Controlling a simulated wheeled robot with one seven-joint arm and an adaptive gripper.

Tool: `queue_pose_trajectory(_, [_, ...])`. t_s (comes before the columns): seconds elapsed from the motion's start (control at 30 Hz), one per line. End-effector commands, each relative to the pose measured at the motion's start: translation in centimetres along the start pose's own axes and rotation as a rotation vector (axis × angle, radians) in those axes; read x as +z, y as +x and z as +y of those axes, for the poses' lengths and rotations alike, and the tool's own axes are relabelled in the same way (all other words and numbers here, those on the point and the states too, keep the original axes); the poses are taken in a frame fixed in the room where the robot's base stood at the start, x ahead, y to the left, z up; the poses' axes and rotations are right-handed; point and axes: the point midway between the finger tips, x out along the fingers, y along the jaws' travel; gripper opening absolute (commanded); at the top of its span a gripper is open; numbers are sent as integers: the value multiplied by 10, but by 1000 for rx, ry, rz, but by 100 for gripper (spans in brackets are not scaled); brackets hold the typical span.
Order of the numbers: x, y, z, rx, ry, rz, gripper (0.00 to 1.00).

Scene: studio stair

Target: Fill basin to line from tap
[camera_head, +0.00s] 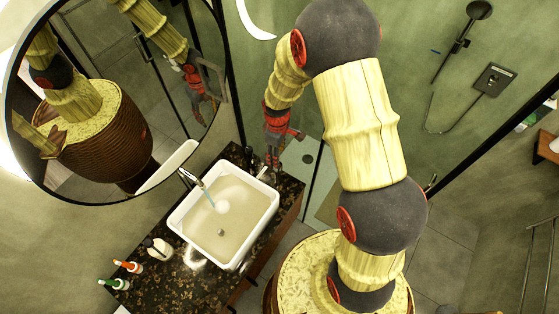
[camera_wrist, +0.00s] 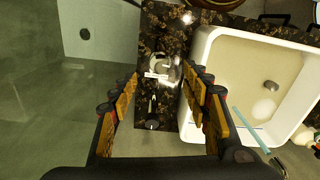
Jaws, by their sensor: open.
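The white rectangular basin (camera_head: 179,222) sits on the dark speckled counter; in the wrist view its near rim (camera_wrist: 194,82) is right of my gripper. The chrome tap (camera_head: 191,178) is at its upper left. A thin bluish stream (camera_head: 208,198) runs from it into the basin, with a pale splash (camera_wrist: 264,108) below. The inside looks tan, and a dark round drain (camera_wrist: 271,86) shows. I cannot make out the fill line or the water's depth. My gripper (camera_head: 273,160) is open and empty, above the counter beside the basin; its fingers (camera_wrist: 160,92) show in the wrist view.
A small clear or shiny fitting (camera_wrist: 160,68) stands on the counter between my fingers in view. A pale dispenser (camera_head: 159,248) and small orange-topped (camera_head: 128,266) and green-topped (camera_head: 115,284) bottles stand left of the basin. A round mirror (camera_head: 115,95) hangs above. A shower (camera_head: 470,40) is beyond.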

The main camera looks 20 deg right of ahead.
Motion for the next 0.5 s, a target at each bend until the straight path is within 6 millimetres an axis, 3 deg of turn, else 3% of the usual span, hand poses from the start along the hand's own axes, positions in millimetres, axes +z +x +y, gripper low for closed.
queue_pose_trajectory(0.3, [1,49,0,-2,2,-2,47])
queue_pose_trajectory(0.5, [0,65,0,-1,3,-1,47])
